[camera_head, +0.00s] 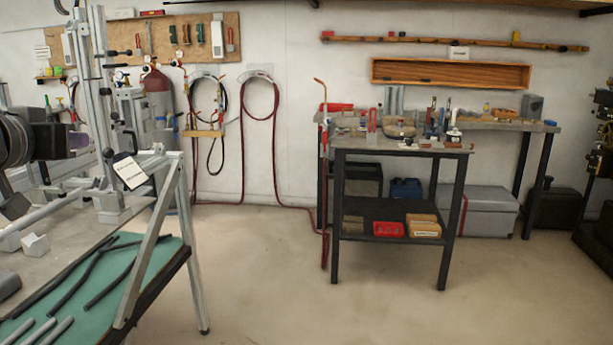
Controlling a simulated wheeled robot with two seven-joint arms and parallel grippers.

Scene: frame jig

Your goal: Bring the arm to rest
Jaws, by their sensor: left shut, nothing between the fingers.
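My left gripper (80,139) is at the left edge of the head view, in front of the metal upright of the frame jig (103,110). It is shut and holds nothing. It is raised above the grey and green worktable (150,262) and apart from the tabletop. My right gripper is not in view.
Dark rods (75,275) and grey tubes (42,332) lie on the worktable. A slanted metal leg frame (150,240) stands at its right side. A tool bench (400,147) stands against the back wall. The floor (270,280) between them is clear.

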